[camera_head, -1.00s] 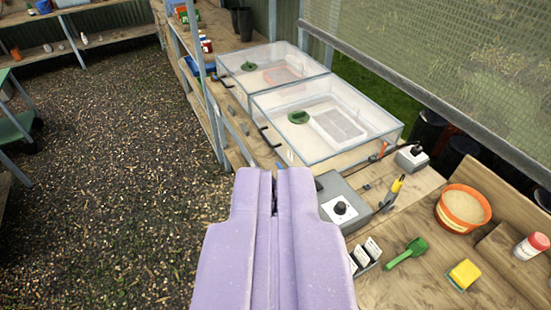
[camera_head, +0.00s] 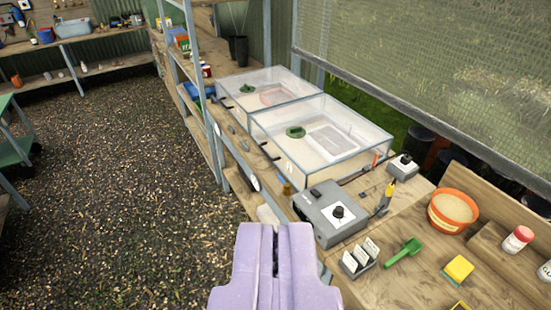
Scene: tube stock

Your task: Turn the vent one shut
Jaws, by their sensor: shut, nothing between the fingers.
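Two clear-lidded propagator boxes stand on the wooden bench, one behind the other. The nearer box (camera_head: 345,165) has a round green vent (camera_head: 295,132) on its lid. The farther box (camera_head: 270,118) has a similar green vent (camera_head: 247,88). I cannot read any number that tells which is vent one, nor tell how far either vent is turned. My lilac gripper (camera_head: 275,230) is shut and empty at the bottom middle. It is in front of the bench's left edge, well short of both boxes and touching nothing visible.
A grey control box (camera_head: 318,228) with a black knob stands between my gripper and the nearer box. A smaller knob box (camera_head: 403,168), yellow-handled tool (camera_head: 388,192), label holder (camera_head: 358,262), green scoop (camera_head: 405,252), and orange sieve (camera_head: 452,212) lie right. A shelf post (camera_head: 205,90) rises left.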

